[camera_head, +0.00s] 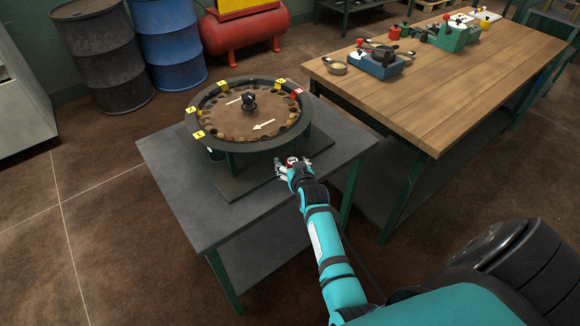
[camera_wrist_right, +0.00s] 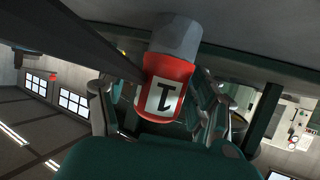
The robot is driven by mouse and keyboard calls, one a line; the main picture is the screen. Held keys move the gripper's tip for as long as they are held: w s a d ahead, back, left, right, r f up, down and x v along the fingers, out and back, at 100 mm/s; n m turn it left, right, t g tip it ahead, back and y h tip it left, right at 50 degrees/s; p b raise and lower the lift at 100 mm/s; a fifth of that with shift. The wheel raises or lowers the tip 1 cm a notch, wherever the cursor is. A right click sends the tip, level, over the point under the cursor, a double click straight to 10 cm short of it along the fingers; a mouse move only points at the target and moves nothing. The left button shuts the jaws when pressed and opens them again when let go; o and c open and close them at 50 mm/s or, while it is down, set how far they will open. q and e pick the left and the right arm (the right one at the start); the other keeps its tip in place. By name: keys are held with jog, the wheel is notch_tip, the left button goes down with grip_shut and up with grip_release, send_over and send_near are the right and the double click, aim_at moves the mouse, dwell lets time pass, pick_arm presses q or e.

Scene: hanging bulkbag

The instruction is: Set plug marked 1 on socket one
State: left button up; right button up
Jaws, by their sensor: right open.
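The plug marked 1 (camera_wrist_right: 168,92) is red with a white label and a grey end. It appears upside down in the right wrist view, its grey end against a dark grey surface. In the head view a small red and white spot (camera_head: 292,160) shows at my right gripper. My right gripper (camera_head: 284,167) is open at the front edge of the round stand, with its fingers on either side of the plug. The round stand (camera_head: 240,146) has a dark rim with several yellow tags; the front left tag (camera_head: 198,134) seems to read 1. I cannot make out the individual sockets clearly. My left gripper is not in view.
The stand sits on a dark plate on a grey table (camera_head: 165,175), whose left part is clear. A wooden bench (camera_head: 450,95) with tools and a small bowl (camera_head: 336,67) stands at right. Barrels (camera_head: 104,60) and a red tank (camera_head: 250,38) stand behind.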

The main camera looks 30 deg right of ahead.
jog(key=shift+s+a+r, duration=0.15)
jog(key=shift+s+r, duration=0.15)
jog(key=shift+c, duration=0.5)
jog(key=shift+s+a+r, duration=0.1)
jog(key=shift+s+r, duration=0.1)
jog(key=shift+s, duration=0.05)
jog(key=shift+c, duration=1)
jog(key=shift+w+f, duration=0.15)
jog(key=shift+f, duration=0.05)
jog(key=c, duration=0.5)
jog(key=shift+c, duration=2.2)
grip_shut()
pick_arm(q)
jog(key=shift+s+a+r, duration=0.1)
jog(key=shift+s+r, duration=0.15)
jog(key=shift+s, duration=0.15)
pick_arm(e)
jog(key=shift+r, duration=0.2)
